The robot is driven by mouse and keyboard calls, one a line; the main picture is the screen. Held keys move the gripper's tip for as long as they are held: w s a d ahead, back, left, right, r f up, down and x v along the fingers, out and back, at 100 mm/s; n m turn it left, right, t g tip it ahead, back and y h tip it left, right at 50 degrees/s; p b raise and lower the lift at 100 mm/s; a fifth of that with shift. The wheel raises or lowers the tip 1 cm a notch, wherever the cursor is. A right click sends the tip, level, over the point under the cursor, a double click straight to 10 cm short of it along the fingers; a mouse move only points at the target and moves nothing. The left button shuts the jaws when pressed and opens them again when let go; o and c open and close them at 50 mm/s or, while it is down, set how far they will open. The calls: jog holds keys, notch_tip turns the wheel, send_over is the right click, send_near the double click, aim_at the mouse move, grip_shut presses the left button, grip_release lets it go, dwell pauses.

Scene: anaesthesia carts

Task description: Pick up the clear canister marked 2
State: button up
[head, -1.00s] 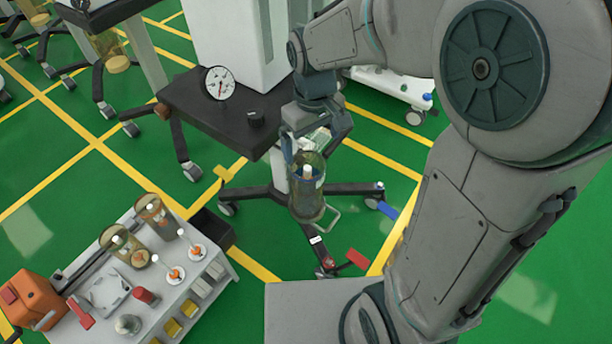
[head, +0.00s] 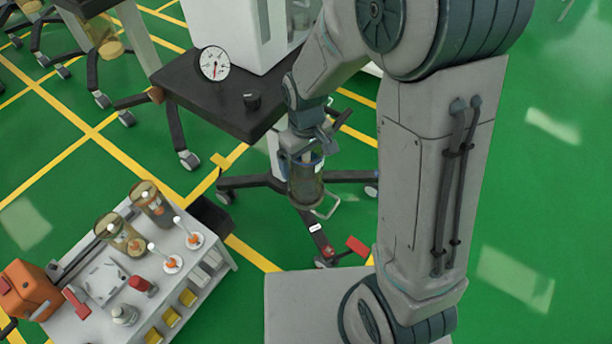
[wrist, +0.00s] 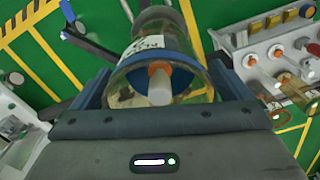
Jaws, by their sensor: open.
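A clear, yellowish canister (head: 306,190) with a blue rim hangs upright at the side of the black-topped cart, by a metal wire bracket. In the wrist view the canister (wrist: 158,50) fills the space between my fingers, its orange and white cap facing the camera. A white label shows on its side, but I cannot read its number. My gripper (head: 304,162) points down over the canister's top. In the wrist view my gripper (wrist: 160,82) is open, one finger on each side of the rim; I cannot tell whether they touch it.
The black cart top (head: 205,90) with a dial gauge (head: 214,63) and knob (head: 252,100) is close behind my gripper. A white side cart (head: 205,265) at lower left holds two more clear canisters (head: 122,238) and small items. A red pedal (head: 357,245) is below.

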jog(key=shift+f, duration=0.65)
jog(key=c, duration=1.6)
jog(key=shift+r, duration=0.1)
